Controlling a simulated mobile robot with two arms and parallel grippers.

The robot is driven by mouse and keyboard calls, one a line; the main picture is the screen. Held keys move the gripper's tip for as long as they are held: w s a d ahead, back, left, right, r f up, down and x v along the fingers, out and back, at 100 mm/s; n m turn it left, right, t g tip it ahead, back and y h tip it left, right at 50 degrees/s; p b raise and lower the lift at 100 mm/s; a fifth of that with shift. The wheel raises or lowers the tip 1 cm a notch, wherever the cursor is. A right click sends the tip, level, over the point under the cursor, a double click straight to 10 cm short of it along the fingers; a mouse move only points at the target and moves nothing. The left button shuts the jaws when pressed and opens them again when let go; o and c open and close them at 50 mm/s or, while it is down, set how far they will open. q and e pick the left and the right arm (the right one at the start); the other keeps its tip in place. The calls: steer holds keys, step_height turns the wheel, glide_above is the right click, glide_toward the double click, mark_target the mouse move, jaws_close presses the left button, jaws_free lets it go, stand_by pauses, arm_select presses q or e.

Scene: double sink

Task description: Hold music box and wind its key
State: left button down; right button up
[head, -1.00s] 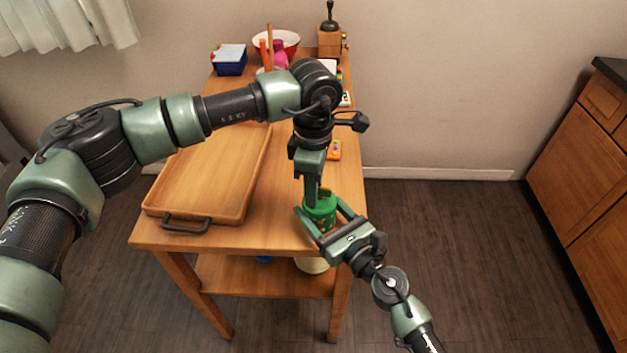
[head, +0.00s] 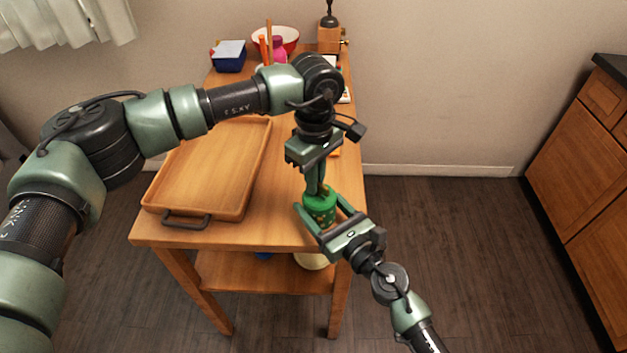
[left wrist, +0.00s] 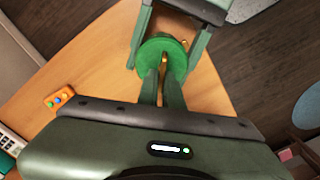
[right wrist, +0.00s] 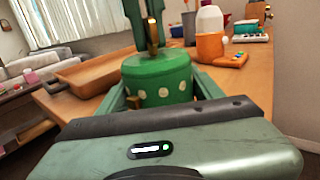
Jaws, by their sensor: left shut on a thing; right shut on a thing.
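The music box (head: 321,212) is a green cylinder with pale dots, upright at the near right edge of the wooden table. It also shows in the right wrist view (right wrist: 160,85). My right gripper (head: 322,216) is shut on its body, one finger on each side. My left gripper (head: 319,190) points down from above and is shut on the gold key (right wrist: 152,38) at the lid's centre. In the left wrist view the round green lid (left wrist: 150,50) lies below the closed fingertips, which mostly hide the key. Whether the box touches the tabletop I cannot tell.
A wooden tray (head: 155,196) with dark handles lies left of the music box. Farther back stand a blue box (head: 229,60), a red-rimmed bowl (head: 289,38) and a wooden grinder (head: 329,40). An orange toy (left wrist: 60,97) lies on the table behind the box.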

arm_select(q)
steer(key=m, duration=0.6)
steer(key=shift+w+d+m, duration=0.25)
steer(key=shift+d+m, duration=0.15)
steer(key=c, duration=1.5)
jaws_free()
step_height(320, 180, up, 12)
arm_select(e)
steer(key=o, duration=1.6)
steer(key=shift+c, duration=0.2)
